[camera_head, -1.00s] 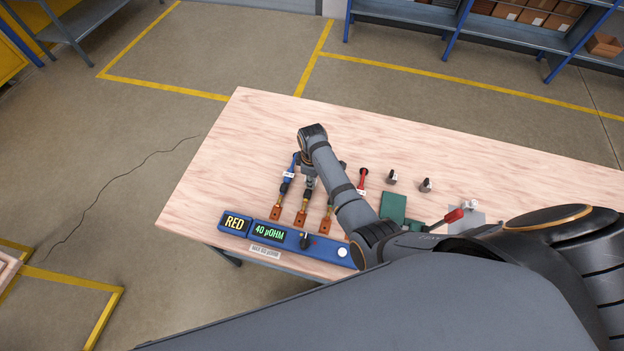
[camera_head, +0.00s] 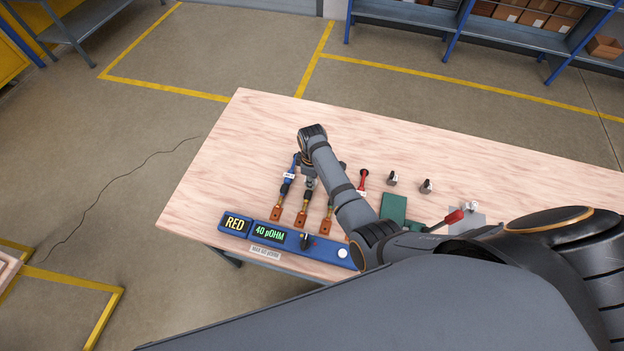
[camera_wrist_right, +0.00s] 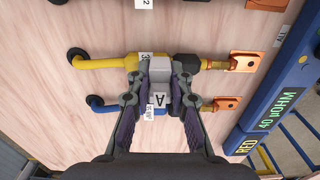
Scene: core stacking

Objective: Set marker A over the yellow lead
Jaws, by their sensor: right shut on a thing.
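My right gripper (camera_wrist_right: 158,100) is shut on marker A (camera_wrist_right: 159,73), a small grey block with a white tag lettered A. In the right wrist view the marker overlaps the yellow lead (camera_wrist_right: 105,63) beside its black sleeve. I cannot tell whether it touches the lead or hangs above it. The blue lead (camera_wrist_right: 112,107) runs parallel, partly hidden by the fingers. In the head view my right gripper (camera_head: 309,178) is over the row of leads, largely covered by its own arm, and marker A cannot be made out. My left gripper is not in view.
A blue meter (camera_head: 295,240) reading RED and 40 µOHM lies along the table's front edge. A red lead (camera_head: 363,179) and two small grey blocks (camera_head: 392,178) (camera_head: 426,186) are to the right. A green pad (camera_head: 393,207) lies nearer. The far table is clear.

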